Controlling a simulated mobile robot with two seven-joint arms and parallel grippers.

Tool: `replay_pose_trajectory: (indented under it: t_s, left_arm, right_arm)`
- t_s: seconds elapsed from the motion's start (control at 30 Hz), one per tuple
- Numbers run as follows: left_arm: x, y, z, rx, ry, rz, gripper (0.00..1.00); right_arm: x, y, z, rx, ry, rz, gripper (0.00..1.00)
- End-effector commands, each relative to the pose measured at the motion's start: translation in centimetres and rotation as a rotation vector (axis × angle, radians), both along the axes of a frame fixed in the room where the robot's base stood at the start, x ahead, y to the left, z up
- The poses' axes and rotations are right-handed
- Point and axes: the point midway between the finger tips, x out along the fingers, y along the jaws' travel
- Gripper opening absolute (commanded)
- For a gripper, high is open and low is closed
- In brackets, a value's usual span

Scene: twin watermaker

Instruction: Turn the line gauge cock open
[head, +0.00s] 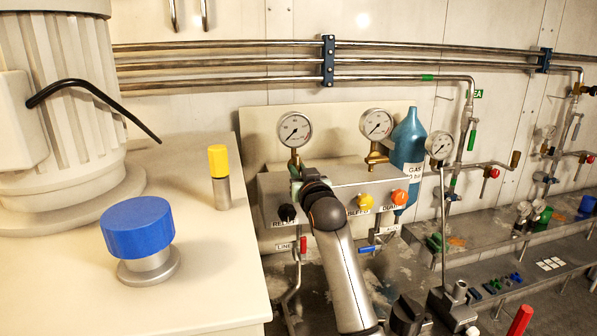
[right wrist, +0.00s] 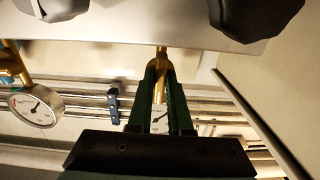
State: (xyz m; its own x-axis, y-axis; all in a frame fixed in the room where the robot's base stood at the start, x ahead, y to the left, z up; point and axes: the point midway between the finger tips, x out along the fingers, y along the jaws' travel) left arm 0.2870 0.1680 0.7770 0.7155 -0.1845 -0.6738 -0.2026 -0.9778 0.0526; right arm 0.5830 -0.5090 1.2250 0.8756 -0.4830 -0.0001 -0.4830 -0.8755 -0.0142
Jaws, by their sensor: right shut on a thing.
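The left round gauge (head: 294,130) stands on a brass stem above the grey panel (head: 345,190). My right gripper (head: 298,173) reaches up to this stem; the arm hides most of the cock in the head view. In the right wrist view my right gripper (right wrist: 160,78) has its two dark green fingers shut around the brass stem and cock (right wrist: 161,62). The gauge face (right wrist: 160,118) shows between the fingers. The cock's handle angle cannot be told. My left gripper is not in view.
A second gauge (head: 376,124) on a brass fitting stands to the right, with a blue gas bottle (head: 408,150) behind. Black (head: 287,212), yellow (head: 364,203) and orange (head: 400,197) knobs sit on the panel front. A small red handle (head: 303,244) is below. A white counter (head: 215,270) lies left.

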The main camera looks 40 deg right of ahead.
Motion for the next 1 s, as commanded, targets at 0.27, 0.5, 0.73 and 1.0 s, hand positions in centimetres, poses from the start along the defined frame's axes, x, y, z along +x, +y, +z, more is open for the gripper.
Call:
replay_pose_trajectory:
  t_s: [0.27,0.5,0.73,1.0]
  left_arm:
    - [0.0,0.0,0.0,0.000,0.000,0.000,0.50]
    - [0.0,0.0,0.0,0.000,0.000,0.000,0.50]
    - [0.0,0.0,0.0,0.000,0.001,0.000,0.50]
    - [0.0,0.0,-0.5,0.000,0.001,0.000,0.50]
  right_arm:
    - [0.0,0.0,-0.1,0.005,-0.001,0.001,0.20]
    - [0.0,0.0,0.0,0.002,0.000,0.001,0.47]
    - [0.0,0.0,0.0,0.001,0.000,0.001,0.47]
    - [-1.6,1.0,-0.1,0.000,-0.001,0.001,0.47]
